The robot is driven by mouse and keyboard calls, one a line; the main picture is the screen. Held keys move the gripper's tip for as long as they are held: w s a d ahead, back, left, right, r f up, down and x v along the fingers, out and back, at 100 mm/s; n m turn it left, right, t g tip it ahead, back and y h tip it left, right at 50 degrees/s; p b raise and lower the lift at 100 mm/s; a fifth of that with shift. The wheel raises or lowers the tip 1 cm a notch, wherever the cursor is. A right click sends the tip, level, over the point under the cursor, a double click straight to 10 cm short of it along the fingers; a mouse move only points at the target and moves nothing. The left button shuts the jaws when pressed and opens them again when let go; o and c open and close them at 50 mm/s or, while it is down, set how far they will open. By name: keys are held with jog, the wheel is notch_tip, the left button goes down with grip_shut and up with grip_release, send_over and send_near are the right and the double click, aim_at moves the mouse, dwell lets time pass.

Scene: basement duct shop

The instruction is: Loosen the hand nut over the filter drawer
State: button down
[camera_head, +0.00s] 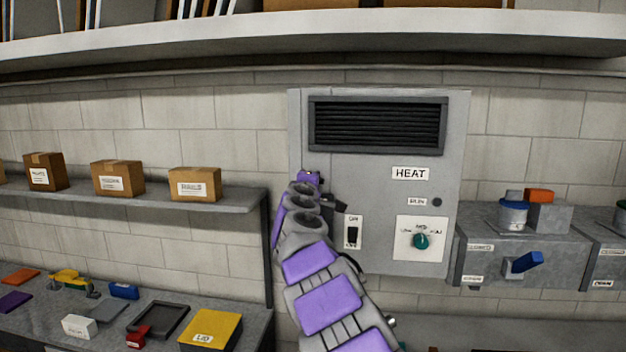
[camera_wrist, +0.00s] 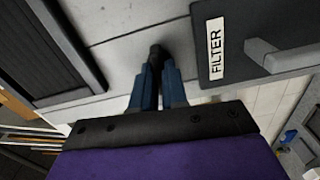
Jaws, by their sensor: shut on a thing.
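The hand nut (camera_wrist: 157,50) is a small dark knob on the pale grey panel, at the top middle of the wrist view. My gripper (camera_wrist: 155,70) has its two blue fingers closed together on the nut. The filter drawer (camera_wrist: 285,88) is a dark grey front with a white FILTER label (camera_wrist: 215,48) and a grey bar handle (camera_wrist: 285,55), right of the fingers in the wrist view. In the head view my purple and grey arm reaches up to the heater cabinet's left side and hides the nut and most of the drawer.
The heater cabinet (camera_head: 380,165) carries a black vent grille (camera_head: 378,125), a rocker switch (camera_head: 352,235) and a green dial (camera_head: 421,241). A shelf with cardboard boxes (camera_head: 118,178) and a cluttered bench stand left. Grey metal boxes (camera_head: 500,255) with a blue lever stand right.

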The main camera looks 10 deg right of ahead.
jog(key=shift+a+f+n, duration=0.1)
jog(key=shift+f+n, duration=0.05)
jog(key=shift+n, duration=0.45)
jog(key=c, duration=1.2)
grip_release()
jog(key=shift+w+a, duration=0.15)
jog(key=shift+o, duration=0.2)
jog(key=shift+s, duration=0.25)
jog(key=b+v, duration=0.3)
jog(key=v, duration=1.4)
jog(key=shift+a+b, duration=0.2)
jog(key=shift+b, duration=0.2)
jog(key=shift+w, duration=0.1)
